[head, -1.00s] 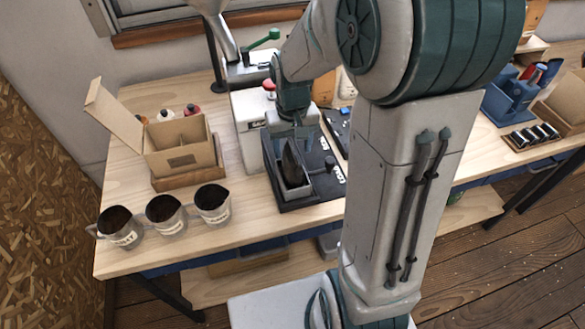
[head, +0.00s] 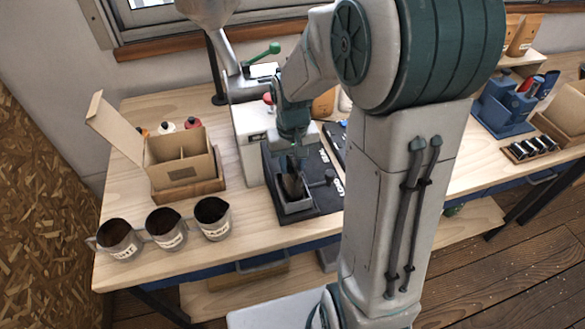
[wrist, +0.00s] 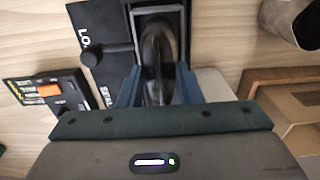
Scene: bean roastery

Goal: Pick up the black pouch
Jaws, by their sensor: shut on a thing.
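The black pouch (head: 292,187) stands upright in a grey open-topped holder (head: 297,209) on a dark base plate on the workbench. In the wrist view the pouch (wrist: 156,50) is a narrow dark shape inside the grey frame of the holder. My gripper (head: 293,168) points down from above and is shut on the upper part of the pouch. In the wrist view the two blue-grey fingers of my gripper (wrist: 157,88) lie on either side of the pouch. The lower part of the pouch is hidden inside the holder.
A small lever with a dark knob (head: 329,175) stands beside the holder on the base plate. Three metal cups (head: 167,232) line the left front edge. An open cardboard box (head: 180,158) stands behind them. A white machine (head: 250,137) is close behind the holder.

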